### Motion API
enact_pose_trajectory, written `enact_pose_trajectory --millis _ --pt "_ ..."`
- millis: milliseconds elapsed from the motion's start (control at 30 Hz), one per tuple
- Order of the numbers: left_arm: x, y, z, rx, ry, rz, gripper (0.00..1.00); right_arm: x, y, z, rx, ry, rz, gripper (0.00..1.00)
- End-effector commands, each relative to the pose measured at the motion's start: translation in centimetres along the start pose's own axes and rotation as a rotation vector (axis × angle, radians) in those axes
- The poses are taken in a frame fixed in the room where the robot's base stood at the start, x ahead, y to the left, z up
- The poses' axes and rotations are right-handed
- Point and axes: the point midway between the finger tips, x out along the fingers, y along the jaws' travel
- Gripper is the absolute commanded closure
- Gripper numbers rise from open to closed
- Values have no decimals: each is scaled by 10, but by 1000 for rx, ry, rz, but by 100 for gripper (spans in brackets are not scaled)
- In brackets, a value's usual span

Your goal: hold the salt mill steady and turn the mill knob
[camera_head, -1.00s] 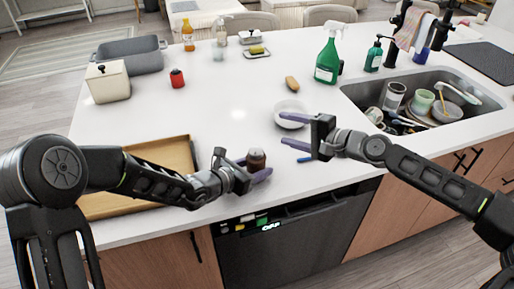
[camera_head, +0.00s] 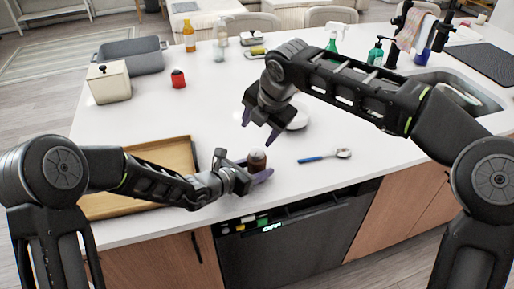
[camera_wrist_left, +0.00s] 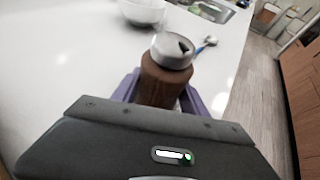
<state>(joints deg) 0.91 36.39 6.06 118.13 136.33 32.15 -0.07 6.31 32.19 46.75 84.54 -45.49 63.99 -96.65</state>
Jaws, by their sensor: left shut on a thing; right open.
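The salt mill (camera_head: 257,160) stands upright near the counter's front edge, dark brown in the head view. In the left wrist view its brown body (camera_wrist_left: 162,84) carries a silver mill knob (camera_wrist_left: 172,50) on top, with a dark notch. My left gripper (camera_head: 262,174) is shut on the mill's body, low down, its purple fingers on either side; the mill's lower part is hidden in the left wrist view. My right gripper (camera_head: 260,132) is open and empty, fingers pointing down, above and just behind the mill, apart from it in the picture.
A spoon with a blue handle (camera_head: 323,157) lies right of the mill. A white bowl (camera_head: 299,119) sits behind, partly hidden by my right arm. A wooden tray (camera_head: 178,143) lies left, under my left arm. The sink is at the right.

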Motion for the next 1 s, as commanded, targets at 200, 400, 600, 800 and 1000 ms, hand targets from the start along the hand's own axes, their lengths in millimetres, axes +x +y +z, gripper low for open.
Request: enact_pose_trajectory --millis 200,400,600,800,1000 --pt "0 0 0 0 -1 0 98 -24 0 -13 -514 -57 -108 41" --pt "0 0 0 0 -1 0 98 -36 -2 -16 -731 -67 -160 41" --pt "0 0 0 0 -1 0 98 -37 -3 -16 -763 -66 -168 41" --pt "0 0 0 0 -1 0 98 -36 -3 -16 -760 -66 -167 41" --pt "0 0 0 0 -1 0 98 -24 -5 -15 -759 -64 -168 41"
